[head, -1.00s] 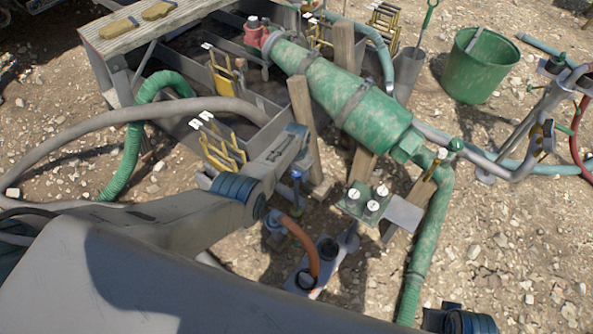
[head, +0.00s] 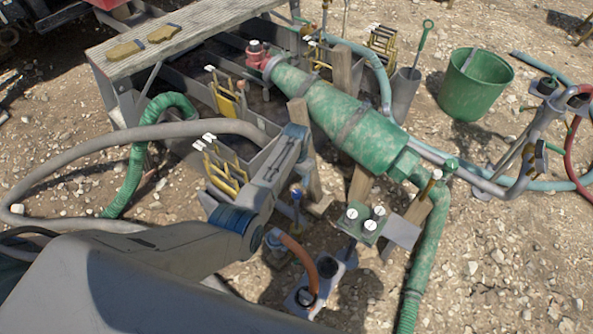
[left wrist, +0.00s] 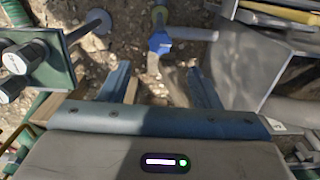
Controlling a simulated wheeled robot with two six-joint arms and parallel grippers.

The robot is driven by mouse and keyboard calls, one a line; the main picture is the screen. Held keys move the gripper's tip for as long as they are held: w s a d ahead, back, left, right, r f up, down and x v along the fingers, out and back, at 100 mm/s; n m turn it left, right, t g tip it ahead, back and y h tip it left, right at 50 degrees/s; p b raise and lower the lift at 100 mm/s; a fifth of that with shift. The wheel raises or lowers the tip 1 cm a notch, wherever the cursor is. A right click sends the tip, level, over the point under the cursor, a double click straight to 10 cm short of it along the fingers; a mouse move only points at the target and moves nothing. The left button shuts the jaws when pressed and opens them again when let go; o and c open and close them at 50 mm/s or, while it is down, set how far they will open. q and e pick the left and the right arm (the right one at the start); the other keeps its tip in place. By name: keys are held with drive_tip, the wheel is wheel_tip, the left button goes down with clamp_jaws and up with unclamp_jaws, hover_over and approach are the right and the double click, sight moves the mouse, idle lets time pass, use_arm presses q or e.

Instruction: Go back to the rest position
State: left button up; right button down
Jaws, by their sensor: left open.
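My left arm reaches in from the lower left in the head view. Its far end, with a dark blue band (head: 296,131), is beside the grey tank (head: 262,122). The fingers are hard to make out there. In the left wrist view my left gripper (left wrist: 160,86) is open, its two blue fingers apart with nothing between them. A blue valve knob (left wrist: 160,42) stands beyond the fingertips, apart from them. In the head view a blue-topped valve (head: 297,191) stands just below the arm's end. My right gripper is not in view.
A green panel with white-faced gauges (head: 363,220) and a large green cylinder (head: 345,115) are right of the arm. A yellow bracket (head: 222,168) and grey hose (head: 150,131) are left. A green bucket (head: 470,92) stands back right. Gravel (head: 500,245) at right is mostly open.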

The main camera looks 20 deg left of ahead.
use_arm(q)
drive_tip(key=shift+r, duration=0.55)
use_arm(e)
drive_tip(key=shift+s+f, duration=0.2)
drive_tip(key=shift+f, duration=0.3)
